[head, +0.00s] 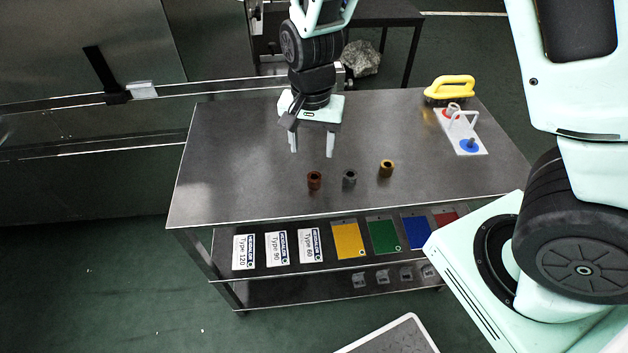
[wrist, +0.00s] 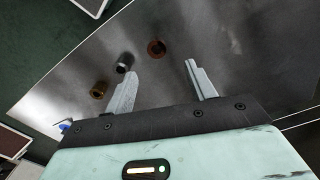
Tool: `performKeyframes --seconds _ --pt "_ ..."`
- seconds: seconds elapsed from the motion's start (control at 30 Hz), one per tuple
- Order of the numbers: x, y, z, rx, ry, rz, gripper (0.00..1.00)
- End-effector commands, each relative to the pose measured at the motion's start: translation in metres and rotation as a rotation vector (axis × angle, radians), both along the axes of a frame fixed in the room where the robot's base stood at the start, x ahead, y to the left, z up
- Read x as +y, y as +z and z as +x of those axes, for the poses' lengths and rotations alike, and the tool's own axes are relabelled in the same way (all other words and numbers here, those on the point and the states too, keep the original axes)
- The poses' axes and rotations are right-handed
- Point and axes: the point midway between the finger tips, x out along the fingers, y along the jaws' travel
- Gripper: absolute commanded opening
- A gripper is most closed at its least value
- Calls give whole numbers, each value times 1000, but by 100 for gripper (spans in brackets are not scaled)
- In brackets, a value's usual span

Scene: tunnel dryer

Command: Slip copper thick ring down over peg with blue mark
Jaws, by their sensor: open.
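The copper thick ring (head: 314,180) stands on the dark metal table, leftmost of three rings. In the wrist view the copper ring (wrist: 156,48) lies beyond and between the fingertips. My gripper (head: 312,154) is open and empty above the table, behind the copper ring and apart from it; its two fingers also show in the wrist view (wrist: 162,72). A white peg board (head: 475,130) lies at the right of the table. Its blue mark (head: 469,146) is at the near end, with a short peg on it. A red mark is at the far end, partly hidden by white looped parts.
A grey ring (head: 349,177) and a brass-coloured ring (head: 387,168) stand right of the copper ring. A yellow handled tool (head: 450,88) sits behind the board. The table's left side is clear. Labels and coloured plates lie on the lower shelf (head: 220,262).

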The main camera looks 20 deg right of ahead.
Motion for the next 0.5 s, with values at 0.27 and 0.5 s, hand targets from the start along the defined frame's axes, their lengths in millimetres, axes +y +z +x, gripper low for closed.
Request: performKeyframes --seconds 0.27,0.5 --pt "0 -40 -1 1 0 0 55" --pt "-2 -61 -4 5 1 0 55"
